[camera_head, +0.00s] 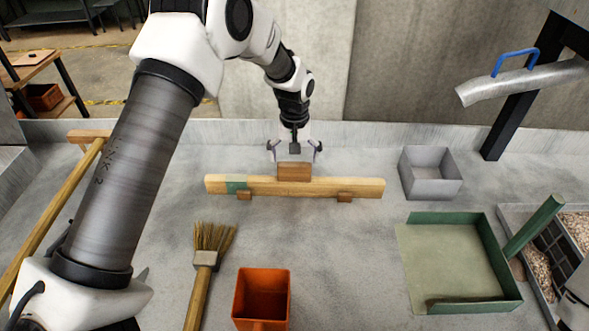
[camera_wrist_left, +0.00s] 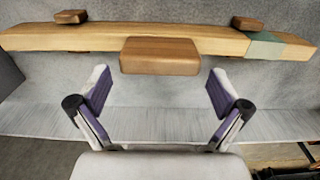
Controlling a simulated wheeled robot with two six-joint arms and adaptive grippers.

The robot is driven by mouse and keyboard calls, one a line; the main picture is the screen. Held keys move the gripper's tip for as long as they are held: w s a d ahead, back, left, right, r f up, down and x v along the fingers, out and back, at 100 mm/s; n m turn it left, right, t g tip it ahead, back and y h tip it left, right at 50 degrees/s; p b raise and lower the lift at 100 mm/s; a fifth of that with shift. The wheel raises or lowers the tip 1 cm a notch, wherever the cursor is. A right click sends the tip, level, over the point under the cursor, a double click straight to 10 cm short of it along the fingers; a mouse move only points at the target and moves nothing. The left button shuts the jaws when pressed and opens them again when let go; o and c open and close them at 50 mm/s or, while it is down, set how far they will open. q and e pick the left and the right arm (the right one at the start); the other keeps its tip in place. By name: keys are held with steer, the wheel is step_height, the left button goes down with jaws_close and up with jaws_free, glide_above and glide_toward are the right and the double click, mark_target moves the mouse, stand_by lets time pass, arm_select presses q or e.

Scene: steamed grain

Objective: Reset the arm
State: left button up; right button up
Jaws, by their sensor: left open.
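My left gripper (camera_head: 294,152) is at the far side of the grey work surface, near the back wall. Its jaws are open and empty. In the left wrist view its two purple-padded fingers (camera_wrist_left: 160,88) are spread apart. A wooden bar (camera_head: 340,187) with a green patch near its left end lies in front of it. A small brown wooden block (camera_head: 294,172) sits at the middle of the bar, right by the open fingers. In the wrist view the block (camera_wrist_left: 160,56) is just beyond the fingertips, not between them. My right gripper is not in view.
A broom (camera_head: 205,262) and an orange bin (camera_head: 262,297) are in front of the bar. A grey box (camera_head: 431,172) and green dustpan-like tray (camera_head: 464,306) are at right. A metal chute (camera_head: 525,82) hangs at upper right. Surface between bar and bin is clear.

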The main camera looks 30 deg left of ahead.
arm_select(q)
step_height(320, 180, up, 7)
steer(key=shift+f, duration=0.15)
